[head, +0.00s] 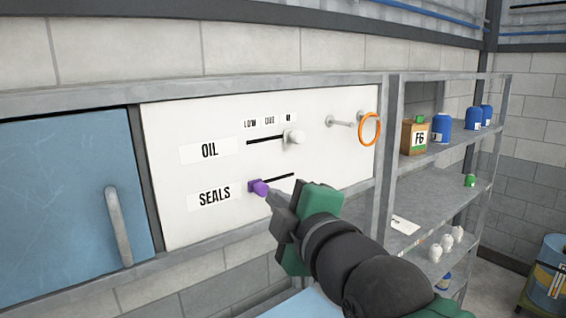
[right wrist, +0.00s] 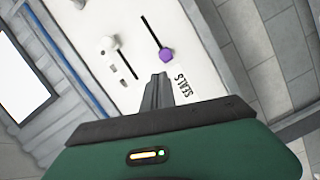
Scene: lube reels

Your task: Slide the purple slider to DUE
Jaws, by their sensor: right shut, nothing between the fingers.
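The purple slider (head: 257,187) sits at the left end of its dark slot in the SEALS row of a white panel (head: 225,165). The DUE label (head: 270,122) is the middle of the small labels above the OIL row, right of LOW. My right gripper (head: 269,194) is shut and empty, its tips just right of and below the purple slider. In the right wrist view, the slider (right wrist: 166,55) lies just beyond the closed fingertips (right wrist: 158,78); I cannot tell whether they touch. My left gripper is out of view.
A white OIL slider (head: 293,137) stands at the right end of the slot above. An orange ring (head: 370,129) hangs on a peg at the panel's right. A blue door (head: 60,210) is left; shelves (head: 445,160) with bottles and a box are right.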

